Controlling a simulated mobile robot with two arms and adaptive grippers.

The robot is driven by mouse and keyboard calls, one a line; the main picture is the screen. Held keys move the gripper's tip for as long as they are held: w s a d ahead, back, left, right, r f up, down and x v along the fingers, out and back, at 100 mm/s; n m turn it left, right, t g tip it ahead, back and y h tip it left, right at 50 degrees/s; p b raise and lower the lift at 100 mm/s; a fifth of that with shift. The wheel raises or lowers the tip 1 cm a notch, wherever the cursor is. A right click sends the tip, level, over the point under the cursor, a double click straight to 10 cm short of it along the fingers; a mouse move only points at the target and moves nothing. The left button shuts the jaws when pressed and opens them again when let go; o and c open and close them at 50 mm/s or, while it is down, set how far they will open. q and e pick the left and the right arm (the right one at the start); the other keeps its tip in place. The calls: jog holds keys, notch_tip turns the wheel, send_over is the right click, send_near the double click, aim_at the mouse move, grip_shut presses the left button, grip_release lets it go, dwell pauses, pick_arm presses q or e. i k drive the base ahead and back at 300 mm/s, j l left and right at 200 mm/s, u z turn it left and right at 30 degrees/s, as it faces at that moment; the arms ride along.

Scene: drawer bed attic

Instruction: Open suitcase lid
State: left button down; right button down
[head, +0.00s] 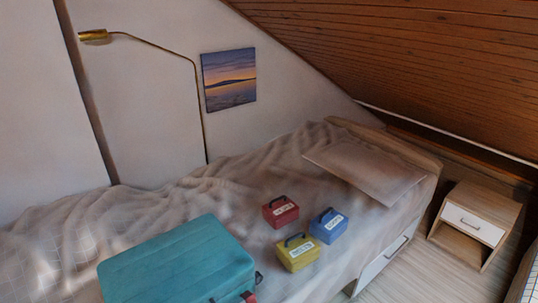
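A teal suitcase (180,262) lies flat on the bed at the lower left of the head view, with its lid down. Its lower part is cut off by the bottom edge of the picture. A small dark and red part (249,296) shows at its lower right edge; it is too small to tell what it is. Neither of my grippers can be clearly made out in this view.
Small red (281,212), blue (329,226) and yellow (297,253) cases with labels and dark handles stand right of the suitcase on the rumpled bed (215,195). A pillow (365,168), nightstand (474,225), brass lamp (96,37) and sloped wooden ceiling (430,60) lie beyond.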

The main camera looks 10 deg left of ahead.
aim_at(197, 260)
jog(key=u, duration=1.1)
